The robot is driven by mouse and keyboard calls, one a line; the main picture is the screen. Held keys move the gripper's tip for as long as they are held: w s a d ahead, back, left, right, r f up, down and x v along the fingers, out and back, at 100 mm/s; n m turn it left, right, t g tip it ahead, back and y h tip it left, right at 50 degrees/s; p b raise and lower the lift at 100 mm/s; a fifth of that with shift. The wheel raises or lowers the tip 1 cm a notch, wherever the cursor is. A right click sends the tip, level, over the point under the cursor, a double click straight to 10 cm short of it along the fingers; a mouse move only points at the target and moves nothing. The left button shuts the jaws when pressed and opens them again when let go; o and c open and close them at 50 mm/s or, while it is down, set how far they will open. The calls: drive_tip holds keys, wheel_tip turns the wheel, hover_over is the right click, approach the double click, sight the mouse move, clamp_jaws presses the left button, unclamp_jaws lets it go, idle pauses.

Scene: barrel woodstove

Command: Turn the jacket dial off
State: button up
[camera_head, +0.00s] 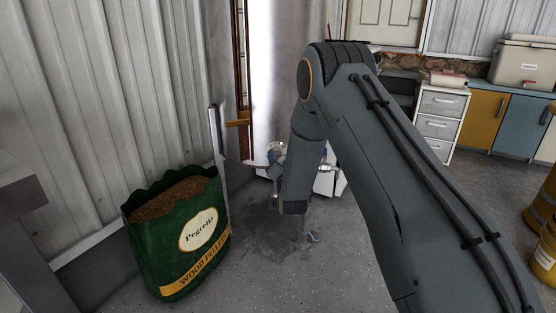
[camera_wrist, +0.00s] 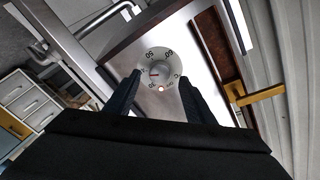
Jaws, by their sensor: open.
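My gripper (camera_wrist: 160,77) is open, with one dark finger on each side of the dial and nothing held. I cannot tell whether the fingertips touch the dial. In the head view, my arm hides most of this area and I cannot make out the dial.
A green wood-pellet bag (camera_head: 178,237) stands on the floor at left, by the corrugated wall (camera_head: 105,90). A tall shiny metal body (camera_head: 266,75) stands behind my arm. A yellow handle (camera_wrist: 262,94) sticks out right of the dial. White drawers (camera_head: 438,125) stand at back right.

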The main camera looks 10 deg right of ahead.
sight(277, 154)
drive_tip(key=shift+w+a+b, duration=0.1)
drive_tip(key=shift+w+b, duration=0.3)
drive_tip(key=shift+w, duration=1.35)
drive_tip(key=c, duration=1.1)
drive_tip(key=shift+o, duration=0.2)
